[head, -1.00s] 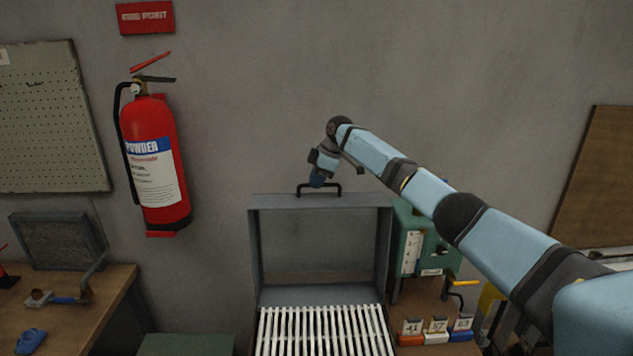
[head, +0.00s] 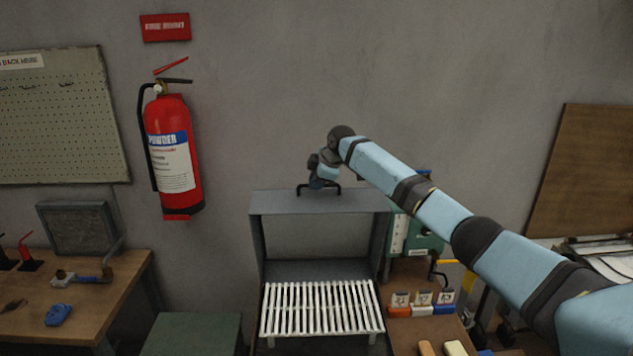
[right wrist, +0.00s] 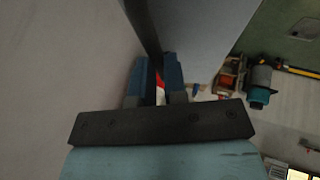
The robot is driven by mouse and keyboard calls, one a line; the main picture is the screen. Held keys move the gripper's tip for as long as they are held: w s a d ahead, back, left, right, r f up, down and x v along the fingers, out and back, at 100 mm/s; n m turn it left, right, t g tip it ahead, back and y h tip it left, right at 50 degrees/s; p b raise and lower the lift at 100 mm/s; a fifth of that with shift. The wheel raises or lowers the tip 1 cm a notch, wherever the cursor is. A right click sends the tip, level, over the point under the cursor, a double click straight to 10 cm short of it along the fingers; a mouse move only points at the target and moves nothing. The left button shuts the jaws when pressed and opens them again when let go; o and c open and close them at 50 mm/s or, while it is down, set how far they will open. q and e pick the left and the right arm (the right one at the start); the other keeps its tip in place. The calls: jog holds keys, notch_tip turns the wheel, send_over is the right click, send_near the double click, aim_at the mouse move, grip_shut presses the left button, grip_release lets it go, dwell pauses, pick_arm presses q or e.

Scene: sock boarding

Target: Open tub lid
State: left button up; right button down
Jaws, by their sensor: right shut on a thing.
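The grey tub lid (head: 256,240) stands raised in the head view, its hollow inner side facing me. A dark handle (head: 303,187) sits on its top edge. My right gripper (head: 319,182) is at that handle. In the right wrist view the blue fingers (right wrist: 158,82) are closed around a dark bar (right wrist: 142,25), which I take to be the handle. The pale lid face (right wrist: 205,40) is beside it. Below the lid, white slats (head: 322,308) lie across the tub opening; the tub's body is mostly out of view. My left gripper is not in view.
A wall stands close behind the lid. A red fire extinguisher (head: 175,155) hangs at left above a wooden bench (head: 110,300). A green box (head: 193,335) stands left of the tub. Numbered blocks (head: 423,310) and a green device (head: 420,240) are at right.

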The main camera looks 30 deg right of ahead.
jog(key=shift+s+a, duration=0.2)
jog(key=shift+s, duration=0.1)
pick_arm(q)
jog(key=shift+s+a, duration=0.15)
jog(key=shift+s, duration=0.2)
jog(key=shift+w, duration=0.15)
pick_arm(e)
jog(key=shift+w+d, duration=0.1)
jog(key=c, duration=1.2)
grip_release()
jog(key=shift+o, duration=0.2)
jog(key=shift+r, duration=0.1)
pick_arm(q)
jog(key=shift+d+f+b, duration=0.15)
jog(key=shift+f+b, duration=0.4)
jog(key=shift+b, duration=0.05)
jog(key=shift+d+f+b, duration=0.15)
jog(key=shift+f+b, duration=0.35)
jog(key=shift+b, duration=0.1)
pick_arm(e)
jog(key=v, duration=1.3)
jog(key=shift+s+r, duration=0.25)
jog(key=shift+s, duration=0.05)
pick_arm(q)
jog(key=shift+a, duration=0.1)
pick_arm(e)
jog(key=shift+f, duration=0.1)
